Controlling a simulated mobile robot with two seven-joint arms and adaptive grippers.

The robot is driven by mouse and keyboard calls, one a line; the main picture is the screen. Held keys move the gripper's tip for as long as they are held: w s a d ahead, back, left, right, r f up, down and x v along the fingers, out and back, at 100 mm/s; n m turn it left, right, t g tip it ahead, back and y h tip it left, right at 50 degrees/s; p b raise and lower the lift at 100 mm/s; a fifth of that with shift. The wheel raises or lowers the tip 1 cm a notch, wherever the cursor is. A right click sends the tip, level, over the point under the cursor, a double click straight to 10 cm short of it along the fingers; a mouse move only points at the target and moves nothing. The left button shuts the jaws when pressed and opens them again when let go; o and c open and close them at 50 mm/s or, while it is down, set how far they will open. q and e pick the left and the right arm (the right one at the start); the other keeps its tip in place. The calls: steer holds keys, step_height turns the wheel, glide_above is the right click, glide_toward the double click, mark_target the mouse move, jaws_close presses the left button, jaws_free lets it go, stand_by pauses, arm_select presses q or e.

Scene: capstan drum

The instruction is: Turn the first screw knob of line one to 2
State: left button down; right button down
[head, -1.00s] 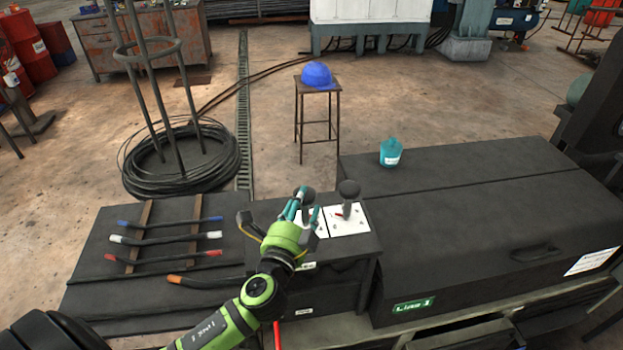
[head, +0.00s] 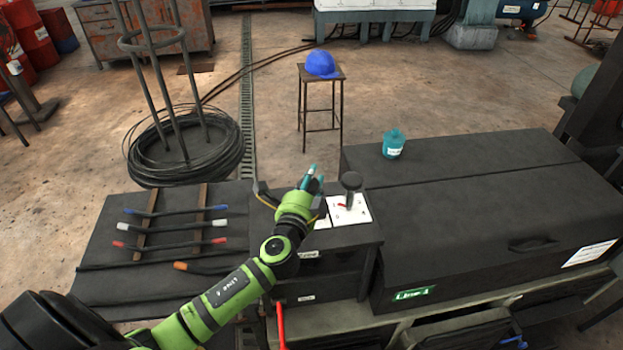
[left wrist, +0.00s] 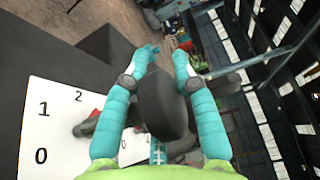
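My left gripper (head: 313,180) is over the left dial plate, whose white edge (head: 322,224) shows beside my wrist in the head view. Its knob is hidden there. In the left wrist view, a dark grey knob (left wrist: 162,105) is between the two teal fingers of my left gripper (left wrist: 165,50). The fingers are apart, close along its sides; contact is unclear. A white plate (left wrist: 45,130) marked 0, 1 and 2 lies left of it, with a red pointer (left wrist: 90,122) partly behind the left finger. My right gripper is not in view.
A second grey knob (head: 350,182) stands on the right dial plate (head: 352,212), close to my left gripper. A long dark cabinet (head: 470,180) with a teal container (head: 393,145) lies to the right. Coloured-tip rods (head: 170,228) lie at the left.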

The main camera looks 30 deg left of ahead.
arm_select(q)
steer(key=shift+f, duration=0.1)
steer(key=shift+a+f+n+g+y+b, duration=0.1)
steer(key=shift+n+g+y+b, duration=0.2)
steer(key=shift+n+y+b, duration=0.5)
steer(key=shift+a+f+n+g+y+b, duration=0.1)
steer(key=shift+n+g+y+b, duration=0.3)
steer(key=shift+y, duration=0.7)
steer(key=shift+s+a+n+g+y+b, duration=0.15)
steer(key=shift+n+g+y+b, duration=0.5)
steer(key=shift+n+y, duration=0.35)
steer(key=y+b, duration=0.1)
steer(key=n+g+y+b, duration=0.2)
steer(key=shift+s+a, duration=0.2)
steer(key=shift+a, duration=0.05)
steer(key=shift+s+a+r+n+g+y+b, duration=0.1)
steer(key=shift+n+g+y+b, duration=0.5)
steer(key=shift+n+g+y, duration=0.15)
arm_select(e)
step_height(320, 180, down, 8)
arm_select(q)
steer(key=c, duration=1)
jaws_free()
steer(key=shift+r, duration=0.1)
steer(key=shift+o, duration=0.2)
